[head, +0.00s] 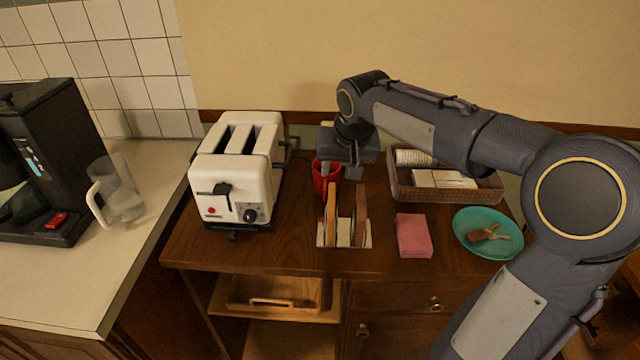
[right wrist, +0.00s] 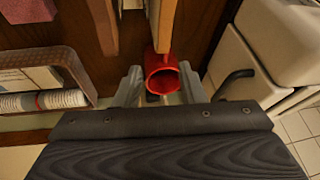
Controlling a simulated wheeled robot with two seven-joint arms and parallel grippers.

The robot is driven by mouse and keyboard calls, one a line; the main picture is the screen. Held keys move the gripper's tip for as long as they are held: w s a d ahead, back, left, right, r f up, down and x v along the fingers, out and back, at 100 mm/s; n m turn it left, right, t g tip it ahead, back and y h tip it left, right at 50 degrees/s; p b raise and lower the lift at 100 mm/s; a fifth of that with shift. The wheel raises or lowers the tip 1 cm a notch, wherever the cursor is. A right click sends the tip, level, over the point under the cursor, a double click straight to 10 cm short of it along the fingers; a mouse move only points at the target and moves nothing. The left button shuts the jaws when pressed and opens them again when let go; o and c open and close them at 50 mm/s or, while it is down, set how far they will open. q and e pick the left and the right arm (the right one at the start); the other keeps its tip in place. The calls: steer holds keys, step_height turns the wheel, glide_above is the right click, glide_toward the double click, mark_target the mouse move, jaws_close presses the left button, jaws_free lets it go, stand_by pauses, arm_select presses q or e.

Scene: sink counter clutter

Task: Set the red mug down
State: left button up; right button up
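The red mug (head: 326,180) is low behind the board rack, right of the toaster; the rack partly hides it. My right gripper (head: 340,163) is over the mug, with one finger in front of its upper part. My left gripper is not in view.
The rack (head: 345,236) holding upright boards stands close in front of the mug. A white toaster (head: 238,175) is left of it. A wicker basket (head: 455,192), a pink block (head: 413,236) and a teal plate (head: 488,247) are to the right.

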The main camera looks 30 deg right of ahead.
mark_target(326, 186)
steer(key=x, duration=0.4)
steer(key=w+x, duration=0.1)
steer(key=x, duration=0.3)
steer(key=shift+w+a+f, duration=0.1)
steer(key=shift+w+a, duration=0.1)
jaws_close()
